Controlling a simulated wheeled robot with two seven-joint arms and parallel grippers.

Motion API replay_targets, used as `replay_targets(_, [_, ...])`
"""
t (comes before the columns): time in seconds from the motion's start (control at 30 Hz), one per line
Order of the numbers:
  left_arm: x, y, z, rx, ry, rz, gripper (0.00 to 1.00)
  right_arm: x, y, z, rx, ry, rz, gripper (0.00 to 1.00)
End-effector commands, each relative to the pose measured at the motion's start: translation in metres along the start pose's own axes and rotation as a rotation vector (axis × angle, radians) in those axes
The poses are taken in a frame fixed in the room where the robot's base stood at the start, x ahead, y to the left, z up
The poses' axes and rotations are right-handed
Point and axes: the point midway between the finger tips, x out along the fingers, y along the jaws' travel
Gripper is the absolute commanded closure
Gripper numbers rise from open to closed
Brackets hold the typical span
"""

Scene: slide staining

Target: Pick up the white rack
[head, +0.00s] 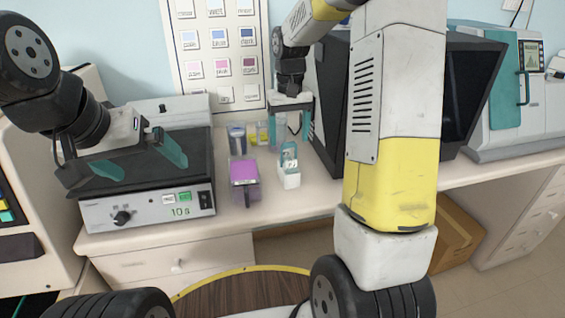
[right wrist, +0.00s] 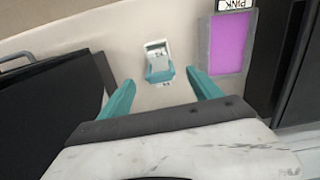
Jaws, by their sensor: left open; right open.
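The white rack (head: 289,180) stands on the bench in the head view, with a teal and white upper part. In the right wrist view the white rack (right wrist: 158,62) lies ahead of the jaws, roughly centred between the two teal fingertips. My right gripper (head: 291,138) is open and empty, pointing down above and behind the rack. Its fingers also show in the right wrist view (right wrist: 160,78), not touching the rack.
A dish with purple-pink liquid (head: 244,171) stands just left of the rack. Small jars (head: 237,141) are behind it. A device marked 10 s (head: 150,209) is at the left, and a dark open-fronted cabinet (head: 470,85) at the right. My right arm hides part of the bench.

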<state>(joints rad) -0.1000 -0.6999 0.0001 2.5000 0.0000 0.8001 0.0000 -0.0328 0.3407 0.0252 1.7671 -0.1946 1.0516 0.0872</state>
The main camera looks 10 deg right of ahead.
Motion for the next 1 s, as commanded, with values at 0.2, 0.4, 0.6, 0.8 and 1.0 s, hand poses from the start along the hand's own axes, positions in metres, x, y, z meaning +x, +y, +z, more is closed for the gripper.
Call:
replay_targets(0.2, [0.0, 0.0, 0.0, 0.0, 0.0, 0.0, 0.0, 0.028, 0.0, 0.0, 0.001, -0.003, -0.001, 0.26])
replay_targets(0.4, [0.0, 0.0, 0.0, 0.0, 0.0, 0.0, 0.0, 0.056, 0.0, -0.001, 0.0, -0.003, 0.0, 0.26])
replay_targets(0.6, [0.0, 0.0, 0.0, 0.0, 0.0, 0.0, 0.0, 0.063, 0.001, -0.001, 0.0, 0.0, 0.0, 0.26])
replay_targets(0.8, [0.0, 0.0, 0.0, 0.0, 0.0, 0.0, 0.0, 0.062, 0.0, -0.001, 0.0, 0.001, 0.0, 0.42])
replay_targets(1.0, [0.0, 0.0, 0.0, 0.0, 0.0, 0.0, 0.0, 0.062, 0.0, -0.001, 0.0, 0.001, 0.0, 0.81])
